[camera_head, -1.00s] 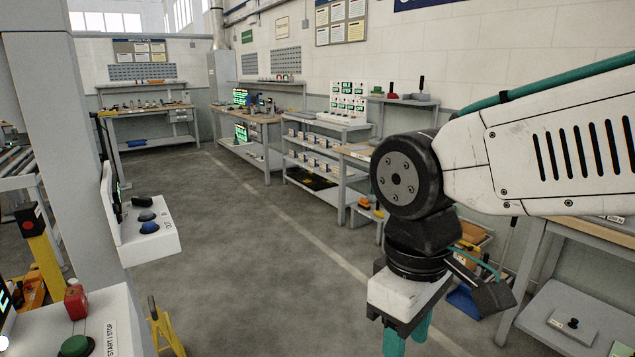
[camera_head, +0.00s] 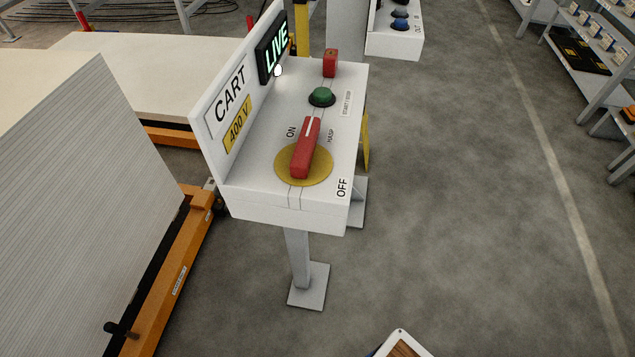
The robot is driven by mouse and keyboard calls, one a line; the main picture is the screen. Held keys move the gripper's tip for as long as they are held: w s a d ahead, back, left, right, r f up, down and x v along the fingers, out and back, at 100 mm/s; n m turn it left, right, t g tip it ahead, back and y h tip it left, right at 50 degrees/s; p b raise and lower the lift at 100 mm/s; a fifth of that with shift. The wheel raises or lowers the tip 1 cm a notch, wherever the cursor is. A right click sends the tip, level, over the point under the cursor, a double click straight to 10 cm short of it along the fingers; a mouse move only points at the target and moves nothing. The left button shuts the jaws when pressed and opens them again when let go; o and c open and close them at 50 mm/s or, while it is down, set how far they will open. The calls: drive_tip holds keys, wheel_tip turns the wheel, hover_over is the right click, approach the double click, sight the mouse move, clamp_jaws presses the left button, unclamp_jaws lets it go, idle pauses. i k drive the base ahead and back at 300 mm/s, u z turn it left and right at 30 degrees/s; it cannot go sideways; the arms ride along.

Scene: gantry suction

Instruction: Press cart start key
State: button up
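The cart control box (camera_head: 250,187) stands on a grey post in the middle of the view, with a "CART 400 V" back plate and a lit green "LIVE" display (camera_head: 275,50). On its sloped top is a green round button (camera_head: 322,96) beside a "START/STOP" label. A red rotary handle (camera_head: 305,150) sits on a yellow disc in front of it, its white mark towards "ON". A small red block (camera_head: 330,62) is behind the green button. I cannot tell what the red block is. My gripper is out of view.
A large pale panel (camera_head: 80,180) and an orange cart frame (camera_head: 165,290) stand at the left. A second white control box (camera_head: 395,38) is at the top. Shelving (camera_head: 600,60) lines the right edge. The grey floor right of the box is clear.

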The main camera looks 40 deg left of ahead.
sight(321, 94)
drive_tip(key=u, duration=1.85)
